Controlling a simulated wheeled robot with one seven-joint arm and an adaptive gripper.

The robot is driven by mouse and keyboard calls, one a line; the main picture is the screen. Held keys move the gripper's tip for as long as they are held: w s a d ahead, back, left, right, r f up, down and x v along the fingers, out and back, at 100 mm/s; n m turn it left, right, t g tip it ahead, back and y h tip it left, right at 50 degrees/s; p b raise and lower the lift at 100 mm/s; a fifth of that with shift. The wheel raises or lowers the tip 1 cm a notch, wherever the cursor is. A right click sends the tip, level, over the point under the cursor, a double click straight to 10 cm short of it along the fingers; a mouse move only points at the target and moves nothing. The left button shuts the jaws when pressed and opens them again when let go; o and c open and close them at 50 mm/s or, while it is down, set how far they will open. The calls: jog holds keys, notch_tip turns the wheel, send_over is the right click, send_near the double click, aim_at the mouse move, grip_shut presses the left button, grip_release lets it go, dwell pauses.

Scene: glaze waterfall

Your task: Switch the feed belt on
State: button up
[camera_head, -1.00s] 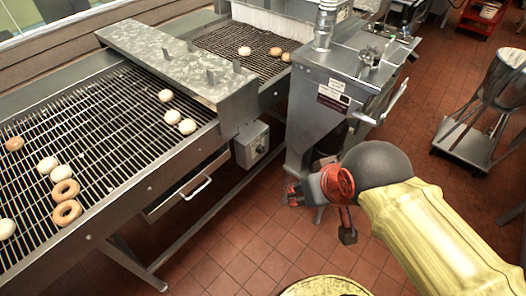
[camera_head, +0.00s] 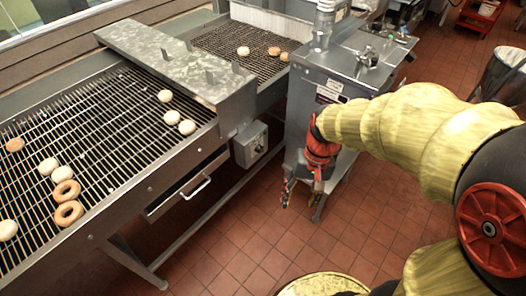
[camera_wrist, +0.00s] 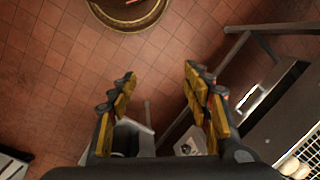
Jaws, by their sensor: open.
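A grey control box (camera_head: 250,146) with a small dark knob (camera_head: 260,149) hangs on the side of the conveyor frame. The knob's setting is too small to read. The wire-mesh belt (camera_head: 110,120) carries doughnuts, some pale and some browned. My gripper (camera_head: 300,189) points down, to the right of the control box and below it, apart from it. In the wrist view my gripper (camera_wrist: 160,78) has its two yellow-padded fingers spread with nothing between them. A small grey box that looks like the control box (camera_wrist: 190,142) shows beyond the right finger, partly hidden.
A steel machine (camera_head: 335,70) stands behind my arm. A drawer handle (camera_head: 196,187) sticks out from the conveyor's side, left of my gripper. The red tile floor (camera_head: 225,245) is open below. A round yellow-rimmed object (camera_head: 322,282) stands at the bottom.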

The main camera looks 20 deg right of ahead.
jog(key=w+a+f+m+y, duration=0.2)
jog(key=w+f+y, duration=0.15)
jog(key=f, duration=0.25)
jog(key=w+a+f+m+g+y+p, duration=0.1)
jog(key=w+f+m+y, duration=0.1)
jog(key=w+f+m, duration=0.3)
jog(key=w+a+f+y, duration=0.2)
jog(key=f+y, duration=0.1)
jog(key=f, duration=0.4)
jog(key=m+t, duration=1)
jog(key=t, duration=0.6)
send_near(262, 151)
jog(key=x, duration=0.3)
jog(key=shift+b+x, duration=0.5)
jog(key=shift+x, duration=2.85)
jog(key=shift+d, duration=0.15)
jog(key=shift+c, duration=0.8)
jog(key=shift+f, duration=0.1)
jog(key=c, duration=1)
